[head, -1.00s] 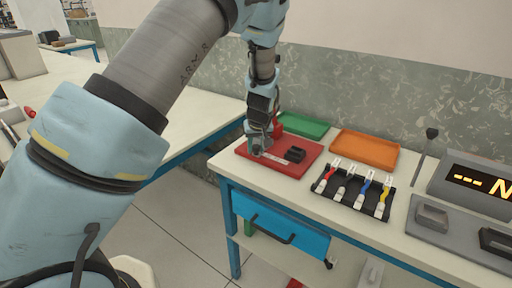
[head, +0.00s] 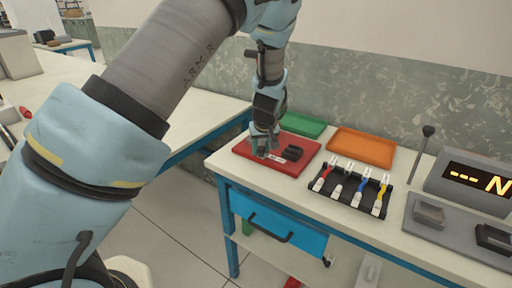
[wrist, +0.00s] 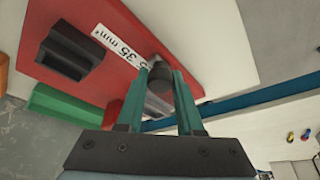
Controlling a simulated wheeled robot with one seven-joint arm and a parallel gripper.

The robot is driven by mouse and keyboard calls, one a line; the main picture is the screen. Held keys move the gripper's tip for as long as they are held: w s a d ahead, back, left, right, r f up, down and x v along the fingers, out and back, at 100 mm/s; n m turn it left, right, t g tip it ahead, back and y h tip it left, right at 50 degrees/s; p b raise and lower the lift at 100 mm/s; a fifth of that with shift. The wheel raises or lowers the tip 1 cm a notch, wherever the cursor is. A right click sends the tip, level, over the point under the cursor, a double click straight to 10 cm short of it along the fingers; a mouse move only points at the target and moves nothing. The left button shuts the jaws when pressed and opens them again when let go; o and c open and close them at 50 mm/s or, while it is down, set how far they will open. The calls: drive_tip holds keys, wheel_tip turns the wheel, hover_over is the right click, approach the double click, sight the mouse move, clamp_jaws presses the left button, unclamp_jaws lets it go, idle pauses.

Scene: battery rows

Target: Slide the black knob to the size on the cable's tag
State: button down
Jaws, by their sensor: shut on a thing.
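My gripper (head: 264,152) is low over the red board (head: 302,144) at the bench's left end. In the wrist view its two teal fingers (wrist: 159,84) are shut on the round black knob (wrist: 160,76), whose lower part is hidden. A white scale strip (wrist: 117,43) lies on the board beside the knob. It reads "35 mm²", with another marking partly hidden by the gripper. Several cables with coloured sleeves, red, blue and yellow among them, lie in a black rack (head: 341,206). Their tags are too small to read.
A black block (head: 294,153) stands on the red board beside the strip. A green tray (head: 303,125) and an orange tray (head: 361,149) lie behind. A display (head: 478,182) and a grey fixture (head: 450,234) stand at the right. A blue drawer (head: 281,224) is below.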

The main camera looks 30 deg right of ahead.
drive_tip(key=c, duration=0.5)
unclamp_jaws()
drive_tip(key=shift+c, duration=0.2)
drive_tip(key=b+v, duration=0.2)
drive_tip(key=v, duration=0.8)
drive_tip(key=shift+s+r, duration=0.15)
drive_tip(key=shift+r, duration=0.2)
drive_tip(key=shift+a, duration=0.1)
drive_tip(key=w+a+n+g, duration=0.2)
drive_tip(key=w+a, duration=0.1)
drive_tip(key=a, duration=1.9)
drive_tip(key=s+a, duration=0.4)
drive_tip(key=a, duration=0.4)
drive_tip(key=s+a+y, duration=0.1)
drive_tip(key=s+a, duration=0.3)
drive_tip(key=a, duration=0.5)
drive_tip(key=shift+s+a+r+g, duration=0.3)
drive_tip(key=shift+a+r, duration=0.05)
